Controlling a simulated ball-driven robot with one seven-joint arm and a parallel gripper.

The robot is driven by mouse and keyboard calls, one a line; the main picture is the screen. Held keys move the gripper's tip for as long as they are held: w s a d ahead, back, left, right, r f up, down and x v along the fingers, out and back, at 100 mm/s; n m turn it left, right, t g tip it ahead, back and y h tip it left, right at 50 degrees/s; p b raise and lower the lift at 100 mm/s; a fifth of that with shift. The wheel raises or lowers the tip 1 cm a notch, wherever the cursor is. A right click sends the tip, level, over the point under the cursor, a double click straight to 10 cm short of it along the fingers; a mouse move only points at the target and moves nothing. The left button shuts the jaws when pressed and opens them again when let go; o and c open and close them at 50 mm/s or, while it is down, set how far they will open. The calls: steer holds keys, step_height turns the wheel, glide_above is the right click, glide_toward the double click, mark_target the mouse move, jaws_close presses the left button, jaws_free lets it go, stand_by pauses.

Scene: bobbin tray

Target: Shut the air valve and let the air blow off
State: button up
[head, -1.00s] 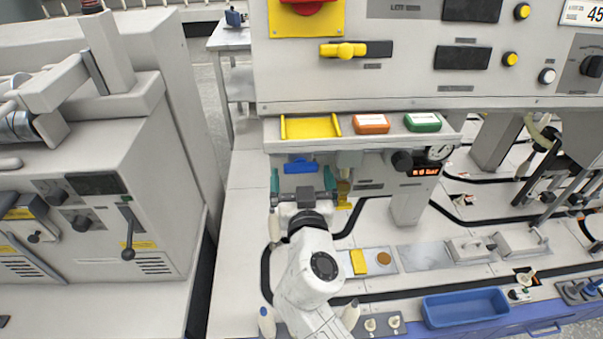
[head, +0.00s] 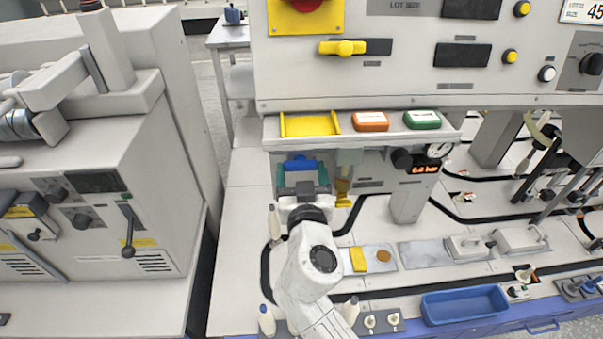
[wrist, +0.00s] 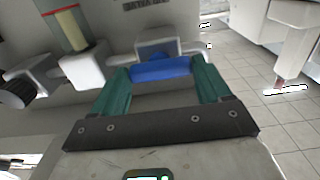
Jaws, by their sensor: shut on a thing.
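The blue air valve handle (head: 300,165) sits under the shelf on the front of the machine, lying crosswise. In the wrist view the blue handle (wrist: 161,69) spans between the two teal fingers. My gripper (head: 300,172) is at the handle, with its fingers closed against the two ends of it. It also shows in the wrist view (wrist: 163,80). A round pressure gauge (head: 440,151) and a small red-lit display (head: 425,169) are to the right; the display's digits are too small to read surely. A yellow-bottomed filter bowl (head: 343,193) hangs just right of my gripper.
A shelf above holds a yellow tray (head: 309,124), an orange box (head: 371,121) and a green box (head: 422,119). A blue tray (head: 465,307) lies at the front right.

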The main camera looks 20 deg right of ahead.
steer(key=shift+n, duration=0.4)
steer(key=n+b, duration=0.1)
steer(key=n, duration=0.2)
steer(key=shift+n, duration=0.4)
steer(key=n, duration=0.4)
steer(key=n+p, duration=0.1)
steer(key=n, duration=0.4)
steer(key=n+p, duration=0.1)
steer(key=n, duration=0.3)
steer(key=shift+p, duration=0.4)
steer(key=shift+n, duration=0.3)
steer(key=shift+f, duration=0.1)
steer(key=o, duration=1)
